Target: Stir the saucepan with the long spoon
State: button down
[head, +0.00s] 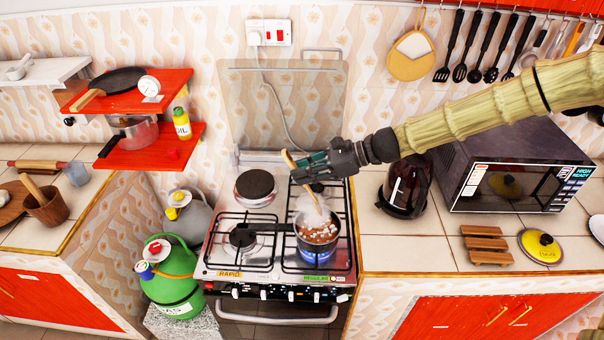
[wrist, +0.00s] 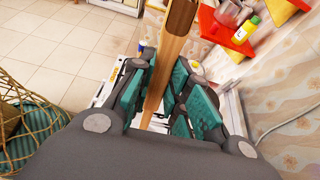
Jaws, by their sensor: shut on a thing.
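The saucepan (head: 318,243) stands on the front right burner of the stove, over a blue flame. It holds brown liquid with pale lumps, and steam rises from it. My gripper (head: 314,167) is above the saucepan, shut on the wooden long spoon (head: 289,158). The spoon slants, with one end sticking up to the left of my gripper. Its lower part runs down toward the saucepan, and steam blurs its lower end, so I cannot tell how deep it reaches. In the wrist view the spoon (wrist: 174,60) lies between the teal finger pads of my gripper (wrist: 160,92).
The stove (head: 225,262) has a raised glass lid (head: 280,105) behind it. A green gas cylinder (head: 175,290) stands to its left. A dark jar (head: 406,187) and a microwave (head: 515,175) are on the right counter, with a wooden trivet (head: 485,245) and a yellow lid (head: 540,247) in front.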

jog(key=shift+s+d+f+n+y+b, duration=0.2)
jog(key=shift+d+y+b, duration=0.45)
jog(key=shift+b, duration=0.75)
jog(key=shift+s+d+f+n+y+b, duration=0.15)
jog(key=shift+d+y+b, duration=0.5)
jog(key=shift+b, duration=0.75)
jog(key=shift+s+d+f+n+y+b, duration=0.1)
jog(key=shift+s+d+f+y+b, duration=0.25)
jog(key=shift+d+b, duration=0.8)
jog(key=shift+w+a+r, duration=0.15)
jog(key=shift+a, duration=0.15)
